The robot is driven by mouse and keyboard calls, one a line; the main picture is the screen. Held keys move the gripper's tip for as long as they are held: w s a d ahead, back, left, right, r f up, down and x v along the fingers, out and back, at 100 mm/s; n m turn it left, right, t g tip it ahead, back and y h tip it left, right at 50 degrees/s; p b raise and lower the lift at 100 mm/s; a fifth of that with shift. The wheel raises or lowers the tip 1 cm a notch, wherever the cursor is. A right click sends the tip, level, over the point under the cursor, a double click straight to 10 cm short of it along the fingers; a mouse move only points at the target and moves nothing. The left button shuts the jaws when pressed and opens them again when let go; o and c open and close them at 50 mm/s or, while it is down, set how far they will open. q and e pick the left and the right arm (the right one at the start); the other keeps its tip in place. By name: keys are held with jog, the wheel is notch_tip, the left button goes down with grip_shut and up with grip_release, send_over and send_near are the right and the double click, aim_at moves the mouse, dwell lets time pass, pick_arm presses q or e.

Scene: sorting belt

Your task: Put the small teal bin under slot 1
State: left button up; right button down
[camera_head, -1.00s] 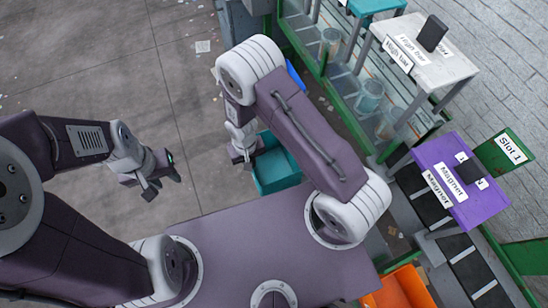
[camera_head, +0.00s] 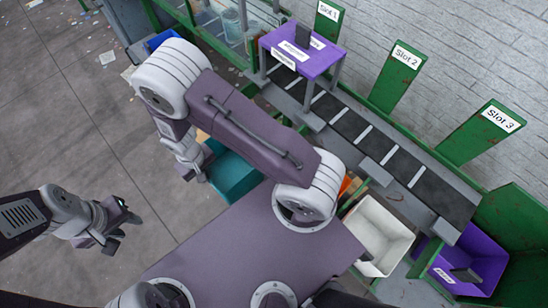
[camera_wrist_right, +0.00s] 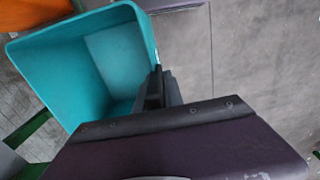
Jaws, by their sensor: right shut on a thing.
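The small teal bin (camera_head: 236,178) hangs in front of my base in the head view, partly hidden behind my right arm. In the right wrist view the teal bin (camera_wrist_right: 118,58) is open-topped and looks empty, with my right gripper (camera_wrist_right: 157,90) shut on its near rim. The right gripper (camera_head: 198,172) is also beside the bin in the head view. My left gripper (camera_head: 112,232) is empty, its fingers apart, over the floor at left. The green Slot 1 sign (camera_head: 328,15) stands at the top, behind the purple Magnet table (camera_head: 318,62).
The conveyor belt (camera_head: 380,150) runs diagonally past the Slot 2 sign (camera_head: 403,62) and Slot 3 sign (camera_head: 500,118). A white bin (camera_head: 405,240), an orange bin (camera_head: 345,186) and a purple bin (camera_head: 490,245) stand near it. A blue bin (camera_head: 160,37) lies upper left.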

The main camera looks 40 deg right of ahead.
jog(key=shift+w+f, duration=0.15)
jog(key=shift+w, duration=0.15)
pick_arm(q)
jog(key=shift+w, duration=0.35)
pick_arm(e)
jog(key=w+d+f, duration=0.1)
jog(key=d+f, duration=0.2)
jog(key=d, duration=1.5)
jog(key=shift+w+f, duration=0.2)
pick_arm(q)
jog(key=shift+f, duration=0.1)
pick_arm(e)
jog(key=shift+f, duration=0.1)
jog(key=c, duration=1.5)
grip_release()
jog(key=shift+o, duration=0.2)
